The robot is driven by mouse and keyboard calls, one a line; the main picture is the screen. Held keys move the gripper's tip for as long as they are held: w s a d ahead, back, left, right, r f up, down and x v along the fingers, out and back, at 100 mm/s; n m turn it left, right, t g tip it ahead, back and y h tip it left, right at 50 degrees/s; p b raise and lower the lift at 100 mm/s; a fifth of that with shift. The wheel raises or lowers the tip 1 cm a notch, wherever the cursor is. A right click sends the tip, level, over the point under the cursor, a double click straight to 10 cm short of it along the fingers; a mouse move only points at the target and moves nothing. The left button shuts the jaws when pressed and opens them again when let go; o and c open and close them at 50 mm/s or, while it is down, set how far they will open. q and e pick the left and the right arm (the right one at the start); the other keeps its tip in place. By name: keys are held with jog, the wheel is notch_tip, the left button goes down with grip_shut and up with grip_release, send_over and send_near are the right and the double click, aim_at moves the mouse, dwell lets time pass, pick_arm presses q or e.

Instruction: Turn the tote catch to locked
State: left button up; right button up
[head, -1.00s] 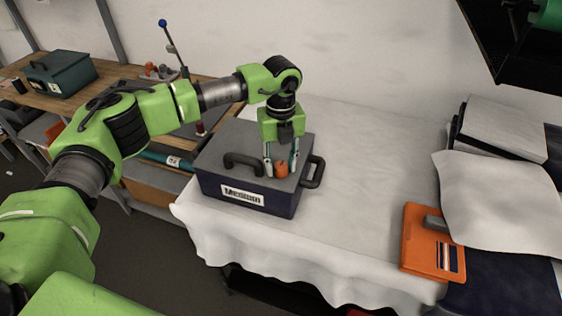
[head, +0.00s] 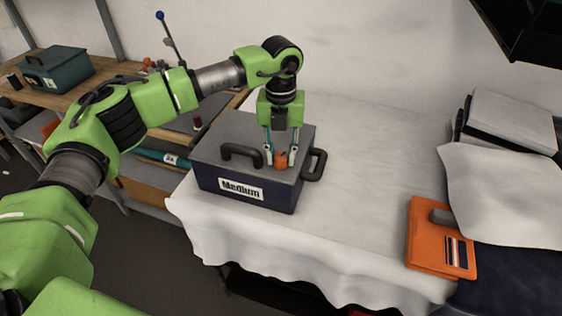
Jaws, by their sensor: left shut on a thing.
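The tote (head: 243,205) is a dark blue box with a grey lid, a black handle on top and a label reading "Medium". It stands near the left end of the white-covered table. The catch (head: 281,160) is a small orange knob on the lid, right of the top handle. My left gripper (head: 281,157) points straight down over the lid, with its fingers shut on the orange catch. The fingers partly hide it, and I cannot tell which way it is turned. My right gripper is not in view.
The white-covered table (head: 370,170) is clear right of the tote. An orange case (head: 425,245) and white cloths (head: 500,190) lie at the right. A wooden bench (head: 105,80) with a teal box (head: 57,73) stands at the back left. A side handle (head: 316,165) sticks out from the tote.

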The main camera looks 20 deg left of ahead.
pick_arm(q)
jog(key=m+b, duration=0.4)
jog(key=shift+f+m, duration=0.2)
jog(key=shift+m, duration=0.1)
jog(key=m+b, duration=0.2)
jog(key=m, duration=0.1)
jog(key=shift+r+m, duration=0.1)
jog(key=shift+m, duration=0.2)
jog(key=m+b, duration=0.1)
jog(key=m, duration=0.2)
jog(key=shift+r+m+b, duration=0.15)
jog(key=shift+m+b, duration=0.3)
jog(key=shift+m, duration=0.75)
jog(key=o, duration=0.8)
